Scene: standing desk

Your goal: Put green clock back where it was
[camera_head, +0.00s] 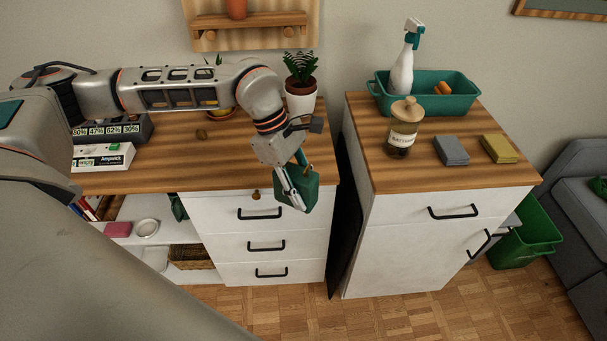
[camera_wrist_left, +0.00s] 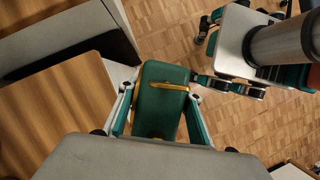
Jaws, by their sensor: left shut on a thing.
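The green clock (camera_head: 306,189) is a dark green rounded box with a brass handle. My left gripper (camera_head: 293,196) is shut on it. It is held in the air at the front right corner of the left desk, around the height of the top drawer. In the left wrist view the clock (camera_wrist_left: 160,103) sits between my left gripper's two fingers (camera_wrist_left: 158,117), with its brass handle across it. The gripper hides part of the clock in the head view.
The wooden desktop (camera_head: 180,160) holds a potted plant (camera_head: 300,95), white box (camera_head: 103,158) and display (camera_head: 125,128). The right cabinet (camera_head: 365,172) bears a teal tray (camera_head: 455,99), jar (camera_head: 402,138) and sponges. A dark gap separates the two units. The desktop's front middle is clear.

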